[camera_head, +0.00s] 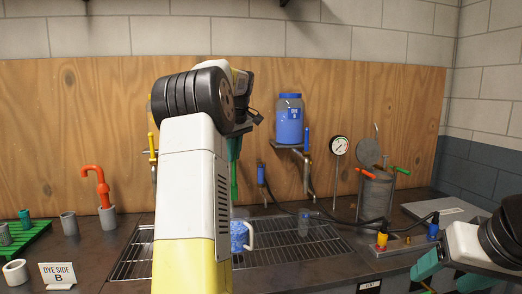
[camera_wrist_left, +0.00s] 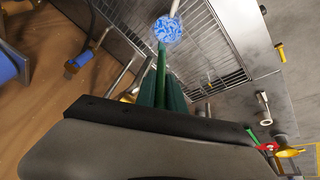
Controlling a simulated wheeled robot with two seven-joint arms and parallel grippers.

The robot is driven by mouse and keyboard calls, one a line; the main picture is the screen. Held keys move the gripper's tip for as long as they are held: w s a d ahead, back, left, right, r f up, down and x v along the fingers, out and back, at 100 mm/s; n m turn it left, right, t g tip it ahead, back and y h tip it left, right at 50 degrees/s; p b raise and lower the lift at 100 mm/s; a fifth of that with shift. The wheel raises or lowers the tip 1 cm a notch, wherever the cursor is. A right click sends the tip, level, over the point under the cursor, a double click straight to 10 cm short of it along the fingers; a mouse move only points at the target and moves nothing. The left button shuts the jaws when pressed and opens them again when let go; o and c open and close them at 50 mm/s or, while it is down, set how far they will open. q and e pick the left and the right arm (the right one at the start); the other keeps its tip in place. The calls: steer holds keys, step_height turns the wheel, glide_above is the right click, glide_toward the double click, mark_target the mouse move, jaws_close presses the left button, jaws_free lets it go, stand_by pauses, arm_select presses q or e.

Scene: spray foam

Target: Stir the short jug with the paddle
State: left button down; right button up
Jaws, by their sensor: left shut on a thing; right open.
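A jug (camera_head: 239,236) with a pale handle stands on the metal grate, partly hidden by my left arm. The left wrist view shows its round top (camera_wrist_left: 169,29) with swirled blue and white contents. My left gripper (camera_head: 235,150) is shut on the green paddle (camera_head: 234,182) above the jug. In the left wrist view the paddle (camera_wrist_left: 161,66) runs from between the fingers to the edge of the blue contents; how deep its tip sits cannot be told. My right gripper (camera_head: 427,266) is open at the lower right, apart from the jug.
A blue dye container (camera_head: 289,122) sits on a wall shelf above. A metal tank (camera_head: 375,196) stands at the right. A sign (camera_head: 58,275) and grey cups (camera_head: 69,223) are at the left.

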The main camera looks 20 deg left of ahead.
arm_select(q)
steer(key=shift+w+f, duration=0.1)
steer(key=shift+w, duration=0.25)
step_height(320, 180, down, 17)
stand_by(1.4)
stand_by(0.4)
